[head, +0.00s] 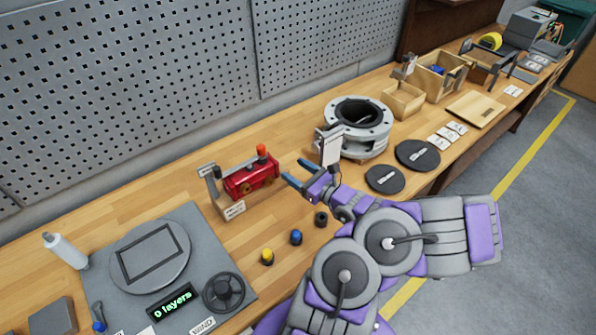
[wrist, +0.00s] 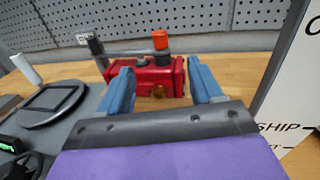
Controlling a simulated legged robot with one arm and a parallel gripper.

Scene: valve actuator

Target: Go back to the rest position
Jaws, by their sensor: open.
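My gripper (head: 296,176) is open and empty above the bench, just right of the red valve actuator (head: 251,181) in the head view. Its two blue fingers are spread apart in the wrist view (wrist: 163,85). The red actuator (wrist: 160,78) stands beyond and between the fingertips there, with an orange-red cap on top. No contact between fingers and actuator shows. A dark grey lever stands at the actuator's left end. My purple and grey arm reaches in from the lower right of the head view.
A flanged grey housing (head: 358,128) and black discs (head: 417,154) lie right of my gripper. A white tag (head: 331,147) stands close behind it. Small yellow (head: 267,256), blue (head: 296,237) and black (head: 321,218) pieces sit in front. A grey winding station (head: 190,285) is at left; pegboard lines the back.

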